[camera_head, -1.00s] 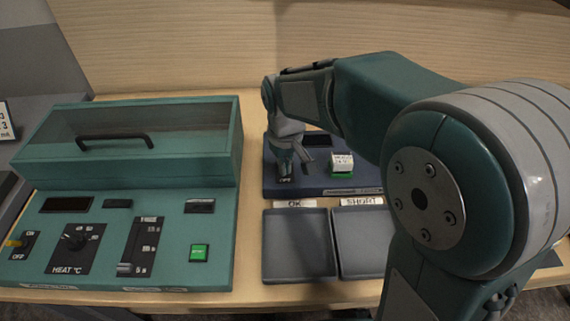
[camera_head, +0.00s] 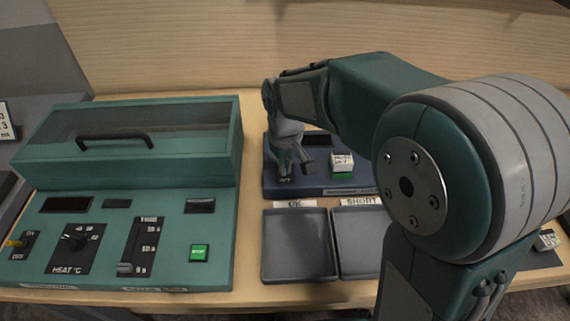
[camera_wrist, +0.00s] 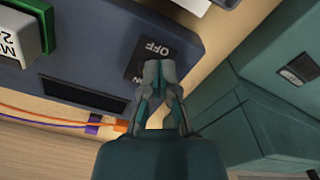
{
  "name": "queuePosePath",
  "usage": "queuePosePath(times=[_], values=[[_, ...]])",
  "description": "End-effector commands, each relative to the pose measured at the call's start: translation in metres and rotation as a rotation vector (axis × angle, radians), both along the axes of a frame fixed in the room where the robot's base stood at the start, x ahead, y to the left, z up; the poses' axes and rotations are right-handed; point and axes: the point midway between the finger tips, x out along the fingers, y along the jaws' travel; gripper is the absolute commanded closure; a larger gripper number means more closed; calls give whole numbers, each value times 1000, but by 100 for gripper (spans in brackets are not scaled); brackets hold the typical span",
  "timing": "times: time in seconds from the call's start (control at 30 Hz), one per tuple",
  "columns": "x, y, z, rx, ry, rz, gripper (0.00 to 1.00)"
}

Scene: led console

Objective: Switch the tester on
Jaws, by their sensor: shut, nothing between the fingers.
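The tester (camera_head: 330,192) is a dark blue box at the back centre, left of my arm. Its dark display also shows in the wrist view (camera_wrist: 85,97), with no lit text visible. A black switch plate (camera_wrist: 152,50) marked OFF, with a partly covered ON mark, sits on the tester. My gripper (camera_wrist: 161,68) is shut and empty, its fingertips over this plate and hiding the switch lever. I cannot tell whether they touch it or which way the lever points. In the head view my gripper (camera_head: 294,168) is over the tester's left end.
A white block on a green base (camera_head: 342,164) sits on the tester. Trays labelled OK (camera_head: 298,250) and SHORT (camera_head: 358,250) lie in front. A teal heater console (camera_head: 160,225) with a handled lid stands close on the left. Orange and purple cables (camera_wrist: 60,120) run behind the tester.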

Motion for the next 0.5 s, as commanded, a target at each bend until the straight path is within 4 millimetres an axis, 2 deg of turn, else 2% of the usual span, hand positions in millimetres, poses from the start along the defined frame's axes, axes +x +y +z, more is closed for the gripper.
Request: queuePosePath(times=[0.5], values=[[14, 0, 0, 0, -1, -1, 100]])
